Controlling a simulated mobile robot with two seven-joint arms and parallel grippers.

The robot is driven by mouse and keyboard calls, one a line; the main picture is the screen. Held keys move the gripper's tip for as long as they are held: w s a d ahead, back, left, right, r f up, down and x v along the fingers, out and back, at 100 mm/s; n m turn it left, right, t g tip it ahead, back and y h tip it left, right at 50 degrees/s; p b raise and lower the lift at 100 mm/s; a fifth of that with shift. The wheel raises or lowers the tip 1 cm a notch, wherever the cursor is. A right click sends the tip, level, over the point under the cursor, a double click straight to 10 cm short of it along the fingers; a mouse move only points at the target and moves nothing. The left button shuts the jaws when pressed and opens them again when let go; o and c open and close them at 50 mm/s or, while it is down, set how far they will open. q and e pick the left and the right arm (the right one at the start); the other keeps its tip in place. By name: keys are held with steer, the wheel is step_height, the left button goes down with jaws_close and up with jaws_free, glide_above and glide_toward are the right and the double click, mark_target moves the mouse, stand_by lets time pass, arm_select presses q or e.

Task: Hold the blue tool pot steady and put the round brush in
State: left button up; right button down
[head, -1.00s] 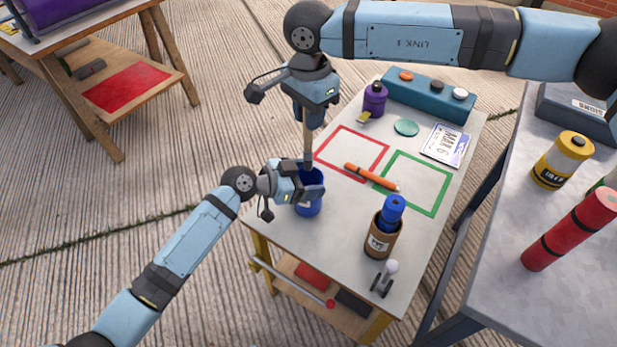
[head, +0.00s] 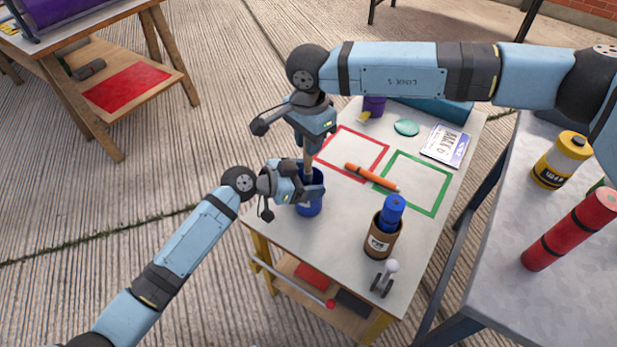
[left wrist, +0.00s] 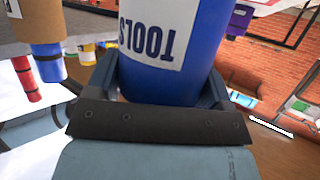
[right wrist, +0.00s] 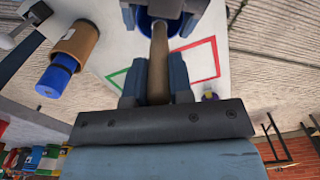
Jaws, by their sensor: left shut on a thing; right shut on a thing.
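The blue tool pot (head: 309,204) stands upright at the left edge of the small table. My left gripper (head: 312,188) is shut around its side. In the left wrist view the pot (left wrist: 205,55) shows its white TOOLS label between the fingers. My right gripper (head: 309,147) is above the pot, shut on the wooden handle of the round brush (head: 308,162). In the right wrist view the brush handle (right wrist: 158,60) runs from the fingers to the pot's mouth (right wrist: 148,22). The brush's lower end is hidden in or behind the pot's rim.
A grey table (head: 560,290) stands right.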

steer(key=c, duration=0.9)
jaws_free()
steer(key=shift+c, duration=0.2)
step_height(320, 180, up, 12)
steer(key=shift+f, duration=0.1)
arm_select(q)
steer(key=o, duration=1.1)
steer(key=v, duration=1.2)
